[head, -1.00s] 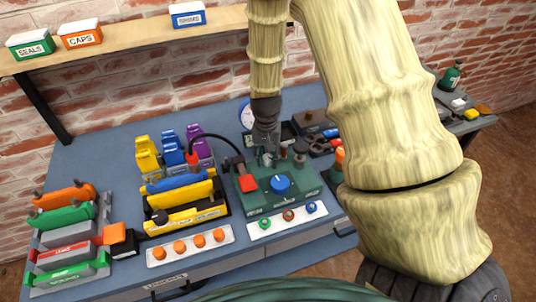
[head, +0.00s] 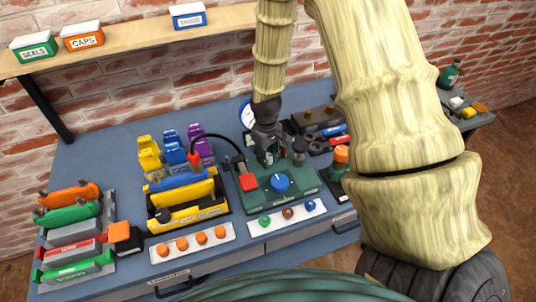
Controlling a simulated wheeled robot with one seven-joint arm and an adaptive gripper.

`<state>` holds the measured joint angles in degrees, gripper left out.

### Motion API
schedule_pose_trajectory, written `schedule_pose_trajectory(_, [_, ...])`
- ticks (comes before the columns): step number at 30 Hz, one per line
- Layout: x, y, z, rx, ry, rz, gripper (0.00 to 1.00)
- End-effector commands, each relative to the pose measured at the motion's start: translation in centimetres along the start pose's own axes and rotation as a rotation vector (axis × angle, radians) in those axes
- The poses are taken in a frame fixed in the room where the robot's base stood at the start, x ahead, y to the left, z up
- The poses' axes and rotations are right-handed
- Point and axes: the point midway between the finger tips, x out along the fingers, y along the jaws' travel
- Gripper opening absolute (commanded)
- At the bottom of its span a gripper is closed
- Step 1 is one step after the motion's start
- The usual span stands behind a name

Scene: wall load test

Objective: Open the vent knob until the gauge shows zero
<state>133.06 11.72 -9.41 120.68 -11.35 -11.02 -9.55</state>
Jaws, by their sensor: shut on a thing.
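My gripper (head: 268,157) points down at the back of a green test unit (head: 252,203) on the blue bench. It is shut on a small part there, apparently the vent knob, which the fingers mostly hide. The gauge (head: 246,114) has a white face with a blue rim and stands behind the unit. My wrist partly covers it, and its reading is too small to tell. A blue round knob (head: 281,183) and a red block (head: 248,183) sit on the unit's front part, clear of my gripper. A dark upright knob (head: 299,148) stands just right of my fingers.
A black hose (head: 215,137) arches close left of my gripper. A yellow tray (head: 190,213) and coloured blocks stand left. A strip with three buttons (head: 288,217) lies in front. An orange-topped bottle (head: 341,157) and dark parts crowd the right. A brick wall rises behind.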

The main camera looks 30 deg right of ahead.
Motion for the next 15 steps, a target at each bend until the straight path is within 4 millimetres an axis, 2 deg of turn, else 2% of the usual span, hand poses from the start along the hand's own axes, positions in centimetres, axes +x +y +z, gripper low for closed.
schedule_pose_trajectory(15, [0.13, 0.02, 0.20, -0.102, -0.002, -0.001, 0.07])
